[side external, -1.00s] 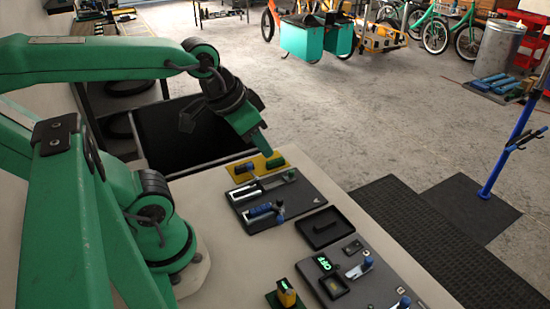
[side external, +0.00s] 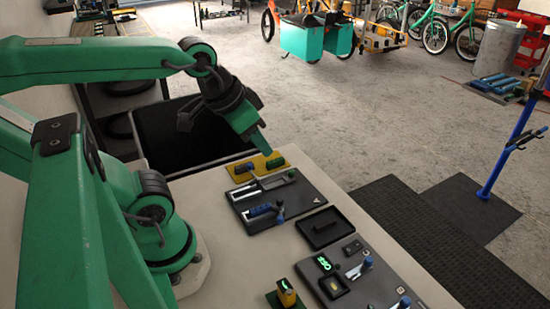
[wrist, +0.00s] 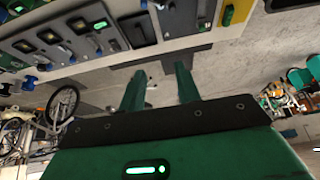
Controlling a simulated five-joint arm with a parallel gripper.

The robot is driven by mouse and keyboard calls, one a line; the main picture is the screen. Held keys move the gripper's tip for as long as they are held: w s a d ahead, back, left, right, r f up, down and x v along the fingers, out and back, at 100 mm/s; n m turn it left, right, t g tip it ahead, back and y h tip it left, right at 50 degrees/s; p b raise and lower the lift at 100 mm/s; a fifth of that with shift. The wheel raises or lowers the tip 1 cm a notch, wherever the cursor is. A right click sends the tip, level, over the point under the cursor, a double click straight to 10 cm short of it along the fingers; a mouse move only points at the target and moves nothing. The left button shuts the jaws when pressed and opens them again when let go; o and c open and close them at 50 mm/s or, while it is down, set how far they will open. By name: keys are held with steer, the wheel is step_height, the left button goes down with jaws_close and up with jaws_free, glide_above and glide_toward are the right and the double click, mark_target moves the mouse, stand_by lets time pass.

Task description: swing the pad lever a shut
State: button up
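The dark pad panel (side external: 311,205) lies on the bench and bears a pale mark that looks like an A. A lever with a blue handle (side external: 260,210) lies along its near side. A slot with a pale bar runs along its far side. In the wrist view part of this panel (wrist: 172,20) shows at the top edge. My gripper (side external: 268,153) is above the far end of the bench, beyond the panel and apart from the lever. In the wrist view its two green fingers (wrist: 157,78) stand apart with nothing between them.
A yellow plate (side external: 239,172) with green parts lies just under my gripper. A black tray (side external: 325,228) and a panel with a lit display and blue-knobbed levers (side external: 350,275) lie nearer. A yellow-topped device (side external: 286,292) stands at the front edge. A dark bin is behind the bench.

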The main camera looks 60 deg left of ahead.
steer(key=shift+o, duration=0.6)
steer(key=n+g, duration=0.6)
glide_above(280, 218)
steer(key=shift+f, duration=6.6)
steer(key=shift+f, duration=3.85)
